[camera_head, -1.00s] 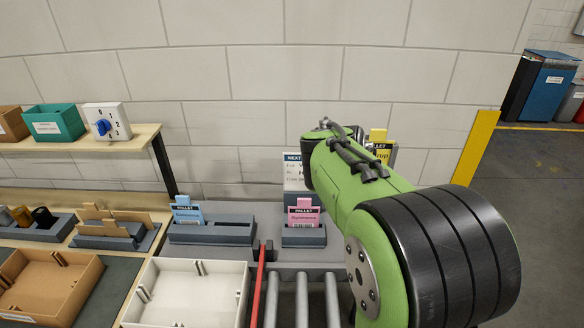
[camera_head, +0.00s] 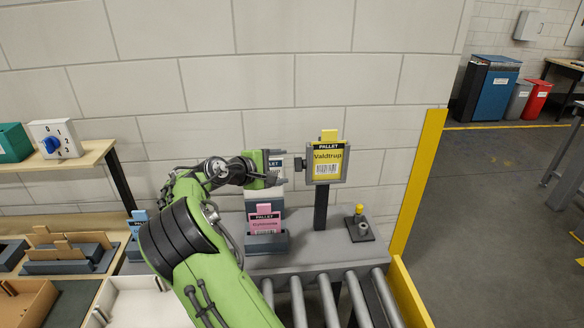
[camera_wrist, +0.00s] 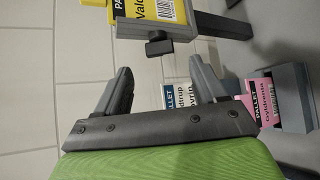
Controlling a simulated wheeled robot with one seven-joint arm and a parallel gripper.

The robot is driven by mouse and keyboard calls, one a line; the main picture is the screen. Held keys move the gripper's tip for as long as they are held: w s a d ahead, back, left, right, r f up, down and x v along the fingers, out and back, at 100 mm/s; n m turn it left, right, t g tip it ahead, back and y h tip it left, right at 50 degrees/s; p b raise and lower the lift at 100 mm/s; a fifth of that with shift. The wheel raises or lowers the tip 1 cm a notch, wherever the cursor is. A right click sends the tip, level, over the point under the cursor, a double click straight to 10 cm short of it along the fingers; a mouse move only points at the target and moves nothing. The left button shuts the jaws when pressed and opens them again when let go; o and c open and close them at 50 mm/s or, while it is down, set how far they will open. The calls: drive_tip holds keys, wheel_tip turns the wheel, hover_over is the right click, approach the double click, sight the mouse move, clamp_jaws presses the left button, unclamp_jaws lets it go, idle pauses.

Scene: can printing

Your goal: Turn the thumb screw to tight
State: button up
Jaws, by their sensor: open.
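The thumb screw (camera_head: 299,164) is a dark knob on the left side of the grey sign holder (camera_head: 344,167), which stands on a dark post and carries a yellow "Valdtrup" pallet card (camera_head: 326,166). In the wrist view the thumb screw (camera_wrist: 158,46) sticks out from the holder's edge, just beyond my fingertips. My gripper (camera_head: 281,168) is open and empty, a short way left of the screw. In the wrist view my gripper (camera_wrist: 160,68) has its two fingers spread, with the screw roughly in line with the gap between them. Any tight mark cannot be made out.
A pink pallet card (camera_head: 264,219) stands in a grey block below my gripper. A small stand with a yellow top (camera_head: 359,218) sits right of the post. Metal rollers (camera_head: 329,303) run in front; a yellow post (camera_head: 421,185) rises at right.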

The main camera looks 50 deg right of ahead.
sight(300, 165)
drive_tip(key=x, duration=0.6)
drive_tip(key=shift+d, duration=0.25)
drive_tip(key=shift+f, duration=0.1)
drive_tip(key=c, duration=1.1)
drive_tip(key=shift+o, duration=0.2)
